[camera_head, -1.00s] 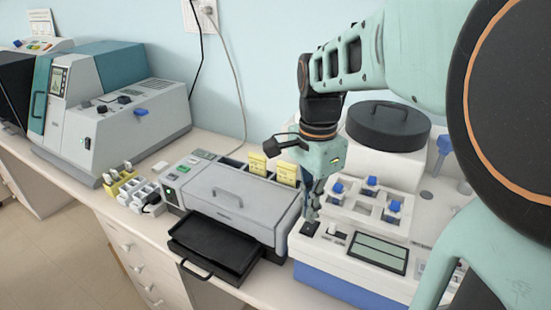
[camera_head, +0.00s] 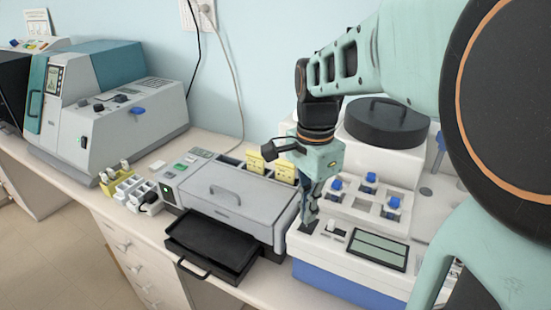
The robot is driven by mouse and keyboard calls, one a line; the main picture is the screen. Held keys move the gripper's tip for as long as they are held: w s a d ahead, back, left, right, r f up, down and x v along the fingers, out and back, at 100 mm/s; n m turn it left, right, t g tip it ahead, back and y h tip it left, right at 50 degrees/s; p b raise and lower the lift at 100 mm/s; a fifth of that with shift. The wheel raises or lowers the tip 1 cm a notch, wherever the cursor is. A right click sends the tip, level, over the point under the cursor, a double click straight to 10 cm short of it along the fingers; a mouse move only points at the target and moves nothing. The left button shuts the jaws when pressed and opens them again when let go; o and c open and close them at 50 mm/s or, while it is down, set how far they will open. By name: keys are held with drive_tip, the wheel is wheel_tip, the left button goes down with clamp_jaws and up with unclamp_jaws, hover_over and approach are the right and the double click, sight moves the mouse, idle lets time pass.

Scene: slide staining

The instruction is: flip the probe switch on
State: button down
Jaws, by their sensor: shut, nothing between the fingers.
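My gripper (camera_head: 308,222) is shut and points down at the front left of the white and blue machine (camera_head: 345,287). Its fingertips are at or just above a small dark panel there, and they hide most of it. I cannot tell whether they touch it. A small light switch-like part (camera_head: 332,226) stands on the machine top just right of the fingertips. Which part is the probe switch cannot be read at this size. A grey-green display (camera_head: 378,249) lies further right on the same machine.
Blue-capped holders (camera_head: 370,178) stand behind the display, with a black round lid (camera_head: 388,122) further back. A grey machine (camera_head: 235,198) with an open black tray (camera_head: 212,245) is close on the left. Yellow boxes (camera_head: 256,162) stand behind it. My own arm covers the right side.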

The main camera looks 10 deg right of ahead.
sight(307, 226)
drive_tip(key=shift+f+b, duration=0.75)
drive_tip(key=shift+f, duration=0.35)
idle(1.0)
drive_tip(key=shift+r, duration=0.1)
wheel_tip(307, 226, up, 7)
drive_tip(key=p, duration=0.6)
drive_tip(key=shift+w, duration=0.1)
